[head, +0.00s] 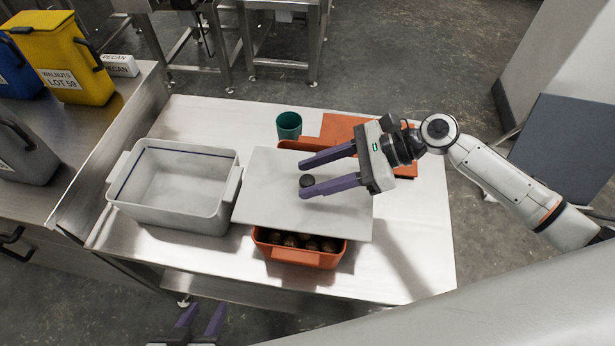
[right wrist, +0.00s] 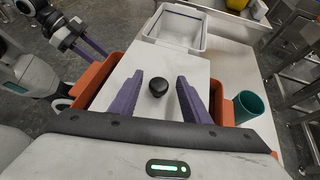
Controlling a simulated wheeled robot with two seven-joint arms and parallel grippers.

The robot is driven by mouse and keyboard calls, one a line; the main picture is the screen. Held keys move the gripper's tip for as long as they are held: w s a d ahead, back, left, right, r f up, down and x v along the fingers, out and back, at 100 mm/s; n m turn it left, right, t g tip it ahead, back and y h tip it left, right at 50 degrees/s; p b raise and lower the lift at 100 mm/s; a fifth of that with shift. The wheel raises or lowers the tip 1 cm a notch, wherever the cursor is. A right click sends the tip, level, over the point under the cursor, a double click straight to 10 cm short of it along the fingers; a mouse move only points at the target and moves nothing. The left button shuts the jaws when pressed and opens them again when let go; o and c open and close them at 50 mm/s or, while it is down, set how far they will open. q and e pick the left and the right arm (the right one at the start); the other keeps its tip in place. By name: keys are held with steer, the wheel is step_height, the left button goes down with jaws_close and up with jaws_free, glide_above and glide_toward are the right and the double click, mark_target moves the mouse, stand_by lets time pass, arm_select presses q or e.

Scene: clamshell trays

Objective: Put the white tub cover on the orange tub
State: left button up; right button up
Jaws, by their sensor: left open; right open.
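The white tub cover (head: 268,205) is a pale flat plate with a black knob (head: 306,181). It lies crosswise over the middle of the orange tub (head: 300,257), overhanging its sides. Brown round contents show at the tub's near end, and orange shows beyond the cover's far edge. I cannot tell whether the cover touches the rim. My right gripper (head: 302,177) is open over the cover. In the right wrist view the knob (right wrist: 158,86) stands between its spread fingers, apart from both. My left gripper (head: 203,318) is open and empty, low at the picture's bottom edge.
An open white tub (head: 128,205) stands just left of the cover. A teal cup (head: 289,124) and a flat orange panel (head: 345,127) are at the back. The steel table (head: 420,240) is clear at the right. A yellow bin (head: 75,65) stands on the left counter.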

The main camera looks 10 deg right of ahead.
steer(key=v, duration=1)
steer(key=shift+d+r, duration=0.15)
